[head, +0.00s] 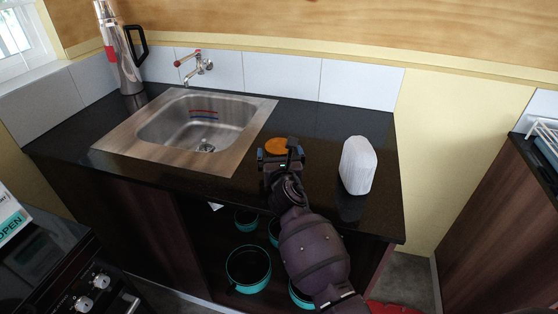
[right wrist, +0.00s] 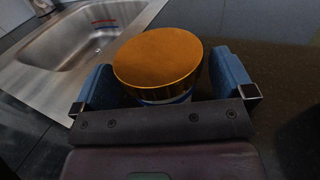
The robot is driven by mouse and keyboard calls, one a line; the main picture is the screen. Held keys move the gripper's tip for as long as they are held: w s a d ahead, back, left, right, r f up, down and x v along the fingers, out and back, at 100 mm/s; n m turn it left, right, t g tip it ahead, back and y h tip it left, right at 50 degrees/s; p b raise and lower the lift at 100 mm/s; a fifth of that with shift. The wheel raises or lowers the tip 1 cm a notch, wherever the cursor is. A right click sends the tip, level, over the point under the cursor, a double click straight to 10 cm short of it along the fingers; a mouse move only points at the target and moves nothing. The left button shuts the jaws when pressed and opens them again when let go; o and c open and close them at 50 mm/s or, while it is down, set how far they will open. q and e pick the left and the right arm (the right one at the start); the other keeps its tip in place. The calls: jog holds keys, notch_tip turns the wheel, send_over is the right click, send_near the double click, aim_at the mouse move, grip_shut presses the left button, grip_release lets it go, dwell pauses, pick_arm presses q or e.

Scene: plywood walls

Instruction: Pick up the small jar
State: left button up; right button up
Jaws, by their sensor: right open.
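The small jar has a round orange-gold lid and stands on the dark counter. In the head view only the jar's lid (head: 276,145) shows, just beyond my right gripper (head: 280,155), which hides the rest. In the right wrist view the jar (right wrist: 158,65) sits between the two blue fingers of my right gripper (right wrist: 160,85), one on each side. The gripper is open around it. A narrow band of the jar's body shows under the lid. Whether either finger touches it I cannot tell. My left gripper is not in view.
A white ribbed container (head: 357,165) stands on the counter to the right of the gripper. A steel sink (head: 190,125) lies to the left, with a tap (head: 198,66) behind. A tall metal flask (head: 121,55) stands at the back left. Teal pots (head: 248,268) sit on the open shelf below.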

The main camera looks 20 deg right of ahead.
jog(key=shift+c, duration=0.2)
jog(key=c, duration=0.8)
jog(key=shift+r, duration=0.1)
